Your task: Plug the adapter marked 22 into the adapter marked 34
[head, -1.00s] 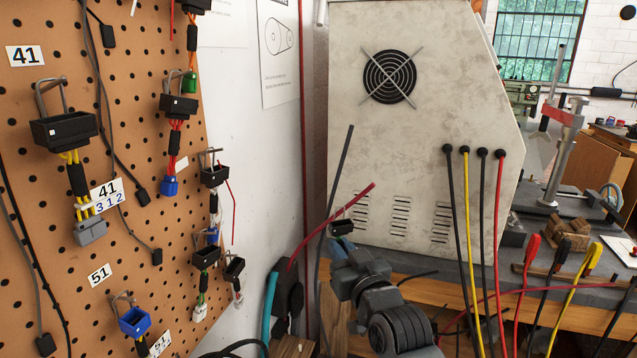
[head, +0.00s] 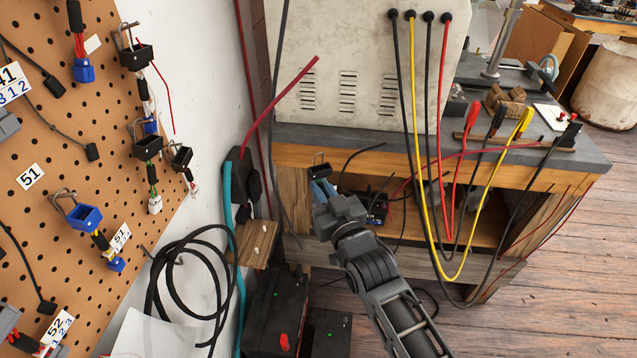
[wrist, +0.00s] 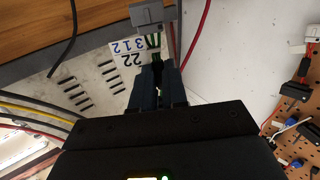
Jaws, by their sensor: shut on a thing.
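The adapter marked 22 is held by my gripper. In the wrist view its white tag (wrist: 127,60) reads 22 and 312, beside green wires and a grey plug end (wrist: 148,14). My gripper (wrist: 159,88) is closed around the dark part of its cable; the fingers hide some of it. In the head view my gripper (head: 322,190) is in open air in front of the bench, with a small black box-shaped end (head: 319,171) at its tip. I cannot make out a tag reading 34 in any view.
The pegboard (head: 60,150) at left carries several hanging adapters, tagged 41, 51 and 52. A workbench (head: 390,160) with a vented machine stands behind my gripper. Yellow, red and black leads (head: 425,200) loop down to its right. Coiled black cable (head: 190,270) hangs near the wall.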

